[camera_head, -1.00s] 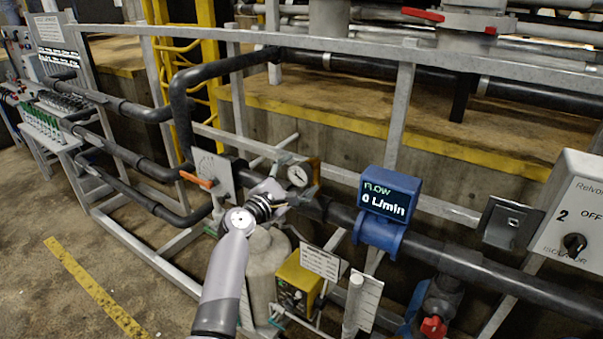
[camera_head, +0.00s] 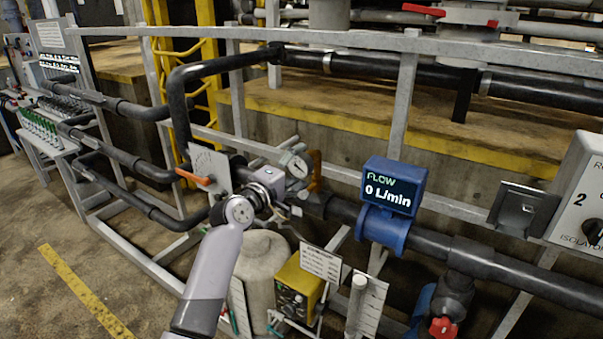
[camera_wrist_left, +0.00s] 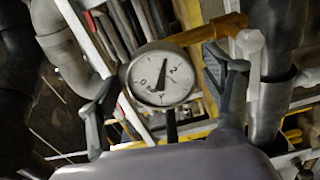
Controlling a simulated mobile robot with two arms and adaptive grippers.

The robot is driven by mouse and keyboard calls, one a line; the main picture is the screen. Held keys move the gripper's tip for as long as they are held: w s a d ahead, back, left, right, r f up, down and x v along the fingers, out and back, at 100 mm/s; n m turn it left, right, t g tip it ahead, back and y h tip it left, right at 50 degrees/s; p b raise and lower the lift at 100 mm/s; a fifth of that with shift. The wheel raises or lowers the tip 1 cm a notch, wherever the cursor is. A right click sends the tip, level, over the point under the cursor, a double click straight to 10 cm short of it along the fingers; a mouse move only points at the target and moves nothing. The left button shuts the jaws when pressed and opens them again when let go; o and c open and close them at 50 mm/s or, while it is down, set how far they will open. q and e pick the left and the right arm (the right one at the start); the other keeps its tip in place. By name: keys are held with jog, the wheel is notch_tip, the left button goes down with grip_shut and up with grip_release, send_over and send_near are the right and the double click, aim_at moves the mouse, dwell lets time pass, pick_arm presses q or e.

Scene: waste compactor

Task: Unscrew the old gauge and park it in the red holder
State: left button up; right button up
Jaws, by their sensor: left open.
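The old gauge (camera_head: 297,165) is a round white dial on the dark pipe in the head view. In the left wrist view the gauge (camera_wrist_left: 162,78) faces me, with a black needle and a dark stem below it. My left gripper (camera_head: 279,186) is just in front of and below the gauge. In the left wrist view its two fingers stand apart on either side of the dial, with visible gaps. I cannot make out contact with the gauge. I cannot make out a red holder in either view. My right gripper is out of view.
An orange handle (camera_head: 315,170) is close behind the gauge. An orange-handled valve (camera_head: 194,177) is to its left, beside a pale plate. A blue flow meter (camera_head: 390,199) reading 0 L/min is to the right. A yellow box (camera_head: 299,283) and a grey cylinder (camera_head: 262,262) stand below.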

pick_arm(q)
jog(key=m+b, duration=0.1)
jog(key=m, duration=0.1)
jog(key=m+b, duration=0.1)
jog(key=shift+f+m+b, duration=0.2)
jog(key=shift+m+b, duration=0.2)
jog(key=shift+r+m+b, duration=0.1)
jog(key=shift+m+b, duration=0.4)
jog(key=shift+m, duration=0.6)
jog(key=shift+m+b, duration=0.95)
jog(key=shift+m, duration=0.25)
jog(key=shift+m+b, duration=0.3)
jog(key=shift+m, duration=0.9)
jog(key=shift+r, duration=0.1)
